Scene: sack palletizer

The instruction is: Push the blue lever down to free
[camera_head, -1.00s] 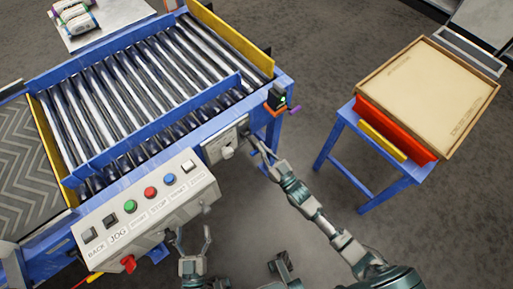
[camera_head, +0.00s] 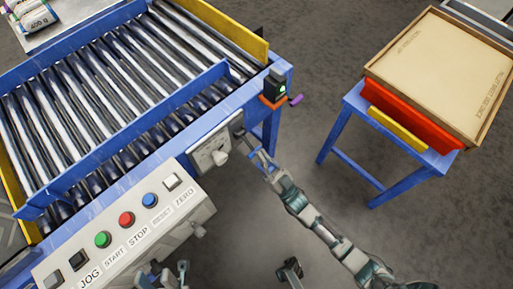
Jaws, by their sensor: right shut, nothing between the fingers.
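My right gripper (camera_head: 246,139) is shut and empty. Its tips are at the right end of a grey plate (camera_head: 213,146) with a pale knob (camera_head: 220,157), on the conveyor's blue side. A small blue bar (camera_head: 262,159) shows right beside the gripper. I cannot tell whether it is the blue lever or part of the frame, nor whether the gripper touches it. My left gripper (camera_head: 170,270) is at the bottom edge, below the control box, open and partly cut off.
The control box (camera_head: 150,226) with coloured buttons stands at the lower left. The roller conveyor (camera_head: 110,98) fills the upper left. A sensor with a purple lever (camera_head: 295,99) sits on its corner. A blue stand (camera_head: 368,128) with a wooden-framed board is at the right, with clear floor between.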

